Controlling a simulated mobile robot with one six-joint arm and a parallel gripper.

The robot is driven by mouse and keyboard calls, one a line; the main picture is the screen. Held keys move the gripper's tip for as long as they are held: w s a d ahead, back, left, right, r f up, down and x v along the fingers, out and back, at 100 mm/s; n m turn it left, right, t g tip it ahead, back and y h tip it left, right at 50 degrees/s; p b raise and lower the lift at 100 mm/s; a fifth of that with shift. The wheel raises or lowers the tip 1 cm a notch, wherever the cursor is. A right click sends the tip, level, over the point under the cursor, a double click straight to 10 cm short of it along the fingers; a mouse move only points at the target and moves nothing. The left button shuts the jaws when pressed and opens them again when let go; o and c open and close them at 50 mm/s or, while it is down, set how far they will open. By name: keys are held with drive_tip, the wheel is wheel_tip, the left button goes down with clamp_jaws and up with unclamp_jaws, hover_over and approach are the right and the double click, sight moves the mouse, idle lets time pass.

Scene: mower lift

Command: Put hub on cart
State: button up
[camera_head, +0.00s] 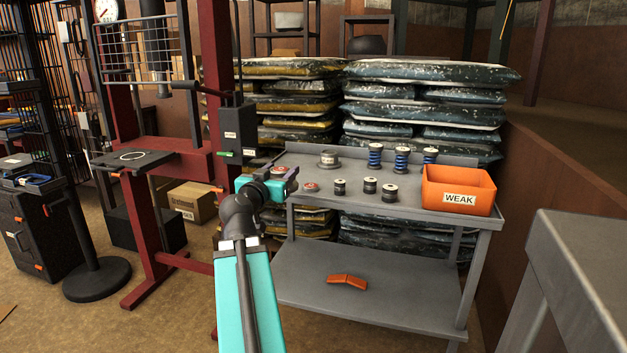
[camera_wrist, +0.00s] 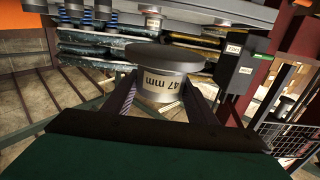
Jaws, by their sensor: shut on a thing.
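My gripper (camera_head: 280,178) is shut on a dark grey hub (camera_wrist: 163,88). The hub has a wide round flange and a label reading "47 mm" in the wrist view; the fingers grip its narrower body from both sides. In the head view I cannot make out the held hub clearly at the gripper. A grey two-level cart (camera_head: 400,285) stands to the right of the gripper, which is at the left end of its top. A similar flanged, labelled part (camera_head: 329,161) stands on the cart top at the back left; one shows in the wrist view (camera_wrist: 152,23).
The cart top also holds blue springs (camera_head: 402,160), small dark spools (camera_head: 370,185), a red-topped disc (camera_head: 311,187) and an orange WEAK bin (camera_head: 458,190). An orange piece (camera_head: 347,282) lies on its lower shelf. A red post (camera_head: 217,80) stands close left; a grey bench (camera_head: 585,255) is front right.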

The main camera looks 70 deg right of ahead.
drive_tip(key=shift+s+d+r+p, duration=0.1)
drive_tip(key=shift+s+d+p, duration=0.1)
drive_tip(key=shift+d+p, duration=0.65)
drive_tip(key=shift+s+d+r+p, duration=0.1)
drive_tip(key=shift+s+d+p, duration=0.15)
drive_tip(key=shift+p, duration=0.95)
drive_tip(key=shift+d+p, duration=0.2)
drive_tip(key=shift+p, duration=0.4)
drive_tip(key=d+p, duration=0.1)
drive_tip(key=p, duration=0.3)
drive_tip(key=shift+s, duration=0.15)
drive_tip(key=d+p, duration=0.1)
drive_tip(key=p, duration=0.5)
drive_tip(key=shift+s+d+f, duration=0.1)
drive_tip(key=shift+s+f, duration=0.05)
drive_tip(key=shift+f, duration=0.05)
drive_tip(key=s+d+p, duration=0.1)
drive_tip(key=d, duration=0.2)
drive_tip(key=s+d+f+p, duration=0.1)
drive_tip(key=d, duration=0.2)
drive_tip(key=s+d, duration=0.1)
drive_tip(key=d, duration=0.3)
drive_tip(key=shift+d+f+p, duration=0.1)
drive_tip(key=shift+f+p, duration=0.05)
drive_tip(key=shift+p, duration=0.25)
drive_tip(key=shift+s, duration=0.1)
drive_tip(key=shift+f, duration=0.15)
drive_tip(key=shift+f, duration=1.6)
drive_tip(key=shift+f, duration=0.1)
